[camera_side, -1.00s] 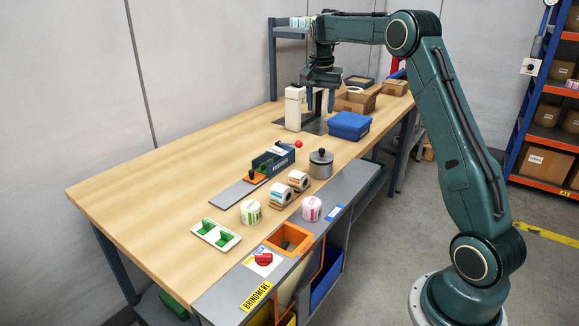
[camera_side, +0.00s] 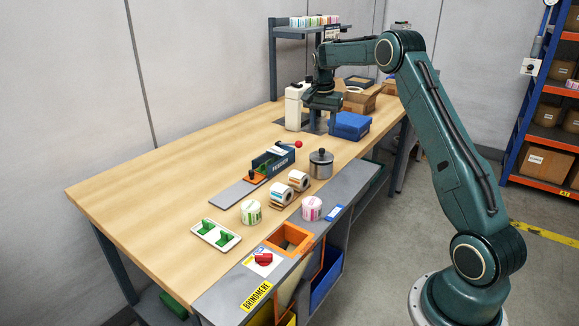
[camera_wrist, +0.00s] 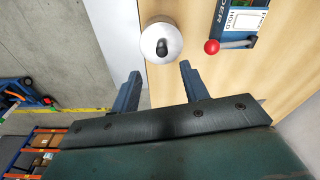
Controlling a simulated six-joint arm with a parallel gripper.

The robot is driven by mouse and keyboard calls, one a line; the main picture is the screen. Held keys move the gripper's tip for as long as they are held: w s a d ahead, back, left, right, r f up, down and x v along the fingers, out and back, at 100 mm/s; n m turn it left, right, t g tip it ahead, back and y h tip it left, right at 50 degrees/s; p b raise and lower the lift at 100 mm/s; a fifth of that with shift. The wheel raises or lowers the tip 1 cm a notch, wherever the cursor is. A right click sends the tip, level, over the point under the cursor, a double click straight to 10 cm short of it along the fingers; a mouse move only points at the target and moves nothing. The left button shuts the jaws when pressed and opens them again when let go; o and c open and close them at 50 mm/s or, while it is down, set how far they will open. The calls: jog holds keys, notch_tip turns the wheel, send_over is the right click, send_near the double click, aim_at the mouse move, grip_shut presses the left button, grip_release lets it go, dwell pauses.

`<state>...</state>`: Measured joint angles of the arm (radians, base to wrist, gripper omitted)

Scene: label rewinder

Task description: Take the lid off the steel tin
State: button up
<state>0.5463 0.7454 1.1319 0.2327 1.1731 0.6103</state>
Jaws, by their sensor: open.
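The steel tin (camera_side: 321,168) stands upright on the wooden bench near its right edge, behind the label rolls. Its lid (camera_side: 321,156) is on it and has a dark knob on top. In the wrist view the lid (camera_wrist: 161,43) shows from above as a pale disc, just beyond my fingertips. My gripper (camera_wrist: 158,75) is open and empty, with the two fingers apart. In the side view my gripper (camera_side: 323,122) hangs over the far part of the bench, behind the tin and apart from it.
A blue box (camera_side: 349,125) stands close to my gripper, with a white bottle-like unit (camera_side: 293,108) on its left. A label device with a red ball knob (camera_side: 298,144) is beside the tin. Label rolls (camera_side: 298,180) stand in front. The left of the bench is clear.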

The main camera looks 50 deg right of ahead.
aim_at(322, 149)
jog(key=shift+d+f, duration=0.2)
jog(key=shift+f, duration=1.5)
jog(key=shift+w+f, duration=0.1)
jog(key=shift+w+d+f, duration=0.1)
jog(key=shift+d+f, duration=0.15)
jog(key=shift+f, duration=1)
jog(key=shift+w+d+f, duration=0.1)
jog(key=shift+d+f, duration=0.1)
jog(key=shift+f, duration=1)
grip_shut()
